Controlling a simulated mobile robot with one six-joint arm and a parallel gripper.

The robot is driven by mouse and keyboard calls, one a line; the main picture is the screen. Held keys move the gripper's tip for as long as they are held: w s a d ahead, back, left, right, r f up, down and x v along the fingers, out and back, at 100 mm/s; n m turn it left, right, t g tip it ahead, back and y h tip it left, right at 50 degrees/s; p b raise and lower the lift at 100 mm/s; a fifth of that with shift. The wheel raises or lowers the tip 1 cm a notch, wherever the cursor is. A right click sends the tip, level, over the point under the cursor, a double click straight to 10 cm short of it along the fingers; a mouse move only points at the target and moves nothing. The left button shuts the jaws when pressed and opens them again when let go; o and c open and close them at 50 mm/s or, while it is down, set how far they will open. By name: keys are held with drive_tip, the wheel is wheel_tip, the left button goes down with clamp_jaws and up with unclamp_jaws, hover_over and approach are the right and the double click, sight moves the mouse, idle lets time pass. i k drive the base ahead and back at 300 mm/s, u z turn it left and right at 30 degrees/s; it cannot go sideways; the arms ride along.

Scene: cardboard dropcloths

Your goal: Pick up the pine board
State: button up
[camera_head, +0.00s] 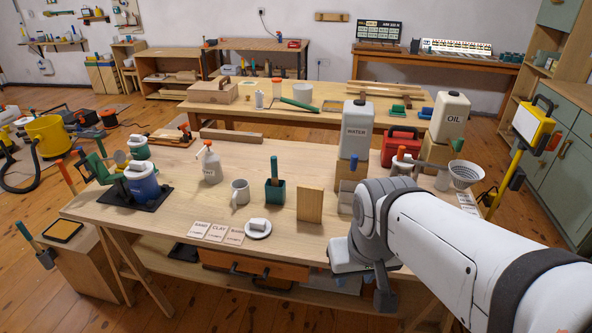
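A small pine-coloured board (310,205) stands upright near the front of the near worktable (330,158), right of the middle. Its broad face is toward me and nothing holds it. My arm comes in from the lower right. Its grey end with my gripper (382,297) is at the table's front edge, to the right of the board and nearer to me, apart from it. The fingers are too unclear to tell open from shut.
A white saucer (258,230) and several label cards (217,231) lie in front. Behind my wrist stands the WATER container (355,130).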

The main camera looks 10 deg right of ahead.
sight(310, 199)
drive_tip(key=u, duration=0.05)
drive_tip(key=i, duration=1)
drive_tip(key=z, duration=0.05)
